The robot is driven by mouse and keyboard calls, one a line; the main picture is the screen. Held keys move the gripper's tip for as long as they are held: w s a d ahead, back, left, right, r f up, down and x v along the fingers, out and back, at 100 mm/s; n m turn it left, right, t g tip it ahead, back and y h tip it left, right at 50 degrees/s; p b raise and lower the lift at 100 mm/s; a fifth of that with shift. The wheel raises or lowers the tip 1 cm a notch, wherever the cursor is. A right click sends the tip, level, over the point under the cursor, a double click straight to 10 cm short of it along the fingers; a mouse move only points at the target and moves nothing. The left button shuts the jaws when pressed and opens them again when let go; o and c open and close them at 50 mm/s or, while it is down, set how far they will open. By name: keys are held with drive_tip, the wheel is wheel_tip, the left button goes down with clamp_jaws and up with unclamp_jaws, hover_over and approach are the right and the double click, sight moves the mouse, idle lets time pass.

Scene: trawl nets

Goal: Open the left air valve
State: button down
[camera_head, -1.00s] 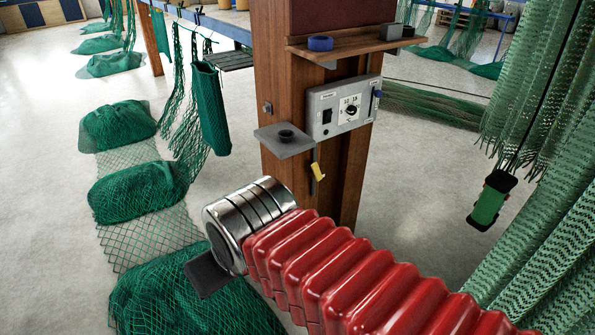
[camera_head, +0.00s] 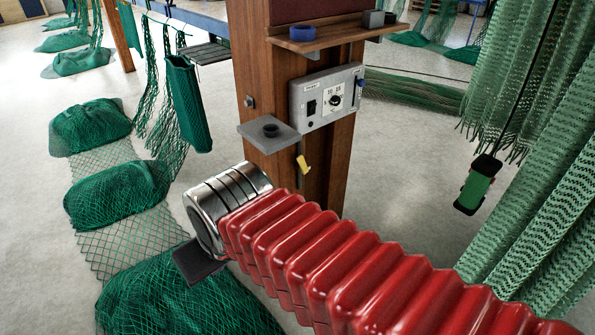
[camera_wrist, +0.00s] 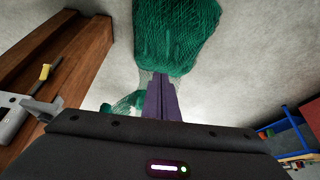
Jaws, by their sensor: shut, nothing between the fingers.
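A yellow lever (camera_head: 303,165) hangs low on the face of the wooden post, below a grey control box (camera_head: 326,97). I cannot tell for sure which one is the left air valve. The yellow lever also shows at the left of the wrist view (camera_wrist: 45,71). My gripper's fingers (camera_wrist: 161,88) are shut and empty in the wrist view, well to the right of the yellow lever. In the head view my wrist is left of the post, and the fingers are mostly hidden.
The wooden post (camera_head: 255,110) carries a small grey ledge (camera_head: 285,140) and an upper shelf (camera_head: 335,42). Green net heaps (camera_head: 115,190) lie on the floor at left. Hanging nets (camera_head: 550,150) fill the right. Bare floor lies between the post and these nets.

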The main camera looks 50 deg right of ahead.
drive_tip(key=w+d+f+n+t+h, duration=0.15)
drive_tip(key=w+d+f, duration=0.35)
drive_tip(key=d+f, duration=0.9)
drive_tip(key=w+d+f+n+h, duration=0.25)
drive_tip(key=w+d+f, duration=0.25)
drive_tip(key=d+f, duration=0.9)
drive_tip(key=w+d+f+n+t+h, duration=0.1)
drive_tip(key=w+d+f+n, duration=0.3)
drive_tip(key=d+f, duration=1)
drive_tip(key=w+d+r+n+t, duration=0.1)
drive_tip(key=w+r+n+t, duration=0.2)
drive_tip(key=r+n+t, duration=0.2)
drive_tip(key=w+d+r+n+t+h, duration=0.1)
drive_tip(key=w+r+n+t, duration=0.2)
drive_tip(key=r, duration=0.6)
drive_tip(key=shift+w+d+n+t, duration=0.4)
drive_tip(key=shift+n+t, duration=0.65)
drive_tip(key=shift+n, duration=0.15)
